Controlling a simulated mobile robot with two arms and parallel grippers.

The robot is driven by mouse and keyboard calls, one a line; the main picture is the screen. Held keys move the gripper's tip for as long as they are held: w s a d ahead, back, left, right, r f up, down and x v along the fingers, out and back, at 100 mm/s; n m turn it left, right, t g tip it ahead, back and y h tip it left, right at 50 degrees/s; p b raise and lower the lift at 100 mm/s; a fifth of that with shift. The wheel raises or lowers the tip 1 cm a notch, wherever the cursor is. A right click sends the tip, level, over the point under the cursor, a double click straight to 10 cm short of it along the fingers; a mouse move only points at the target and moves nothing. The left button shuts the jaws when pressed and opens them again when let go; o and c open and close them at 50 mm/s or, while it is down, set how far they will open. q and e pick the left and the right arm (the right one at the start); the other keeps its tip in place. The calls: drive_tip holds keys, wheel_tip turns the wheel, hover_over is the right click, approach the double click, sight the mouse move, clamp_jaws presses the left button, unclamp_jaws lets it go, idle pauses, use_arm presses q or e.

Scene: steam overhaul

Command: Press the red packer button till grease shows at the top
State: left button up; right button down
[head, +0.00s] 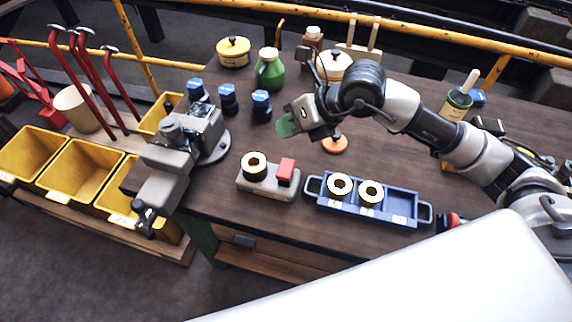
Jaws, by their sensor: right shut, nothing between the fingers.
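The packer (268,190) is a grey block near the front edge of the bench. It has a red button (286,169) on its right side. The bearing's centre looks pale; I cannot tell whether that is grease. My right gripper (287,127) reaches in from the right, shut and empty. Its green-tipped fingers are behind and above the packer, apart from the button. My left gripper is out of view.
A blue tray (402,207) holding two similar bearings stands right of the packer. A grey vise (181,150) is at left. An orange disc (334,144) lies behind the packer.

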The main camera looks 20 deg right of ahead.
sight(282, 165)
wheel_tip(282, 165, down, 8)
drive_tip(key=b, duration=0.5)
drive_tip(key=shift+f, duration=0.1)
drive_tip(key=shift+w+f+b, duration=0.1)
drive_tip(key=shift+f+b, duration=0.2)
drive_tip(key=shift+b, duration=0.2)
idle(1.4)
drive_tip(key=shift+f+b, duration=0.4)
drive_tip(key=shift+b, duration=0.05)
drive_tip(key=shift+f+b, duration=0.9)
drive_tip(key=shift+f, duration=0.25)
idle(0.8)
drive_tip(key=shift+r, duration=0.1)
drive_tip(key=shift+r+p, duration=1)
drive_tip(key=shift+r, duration=0.45)
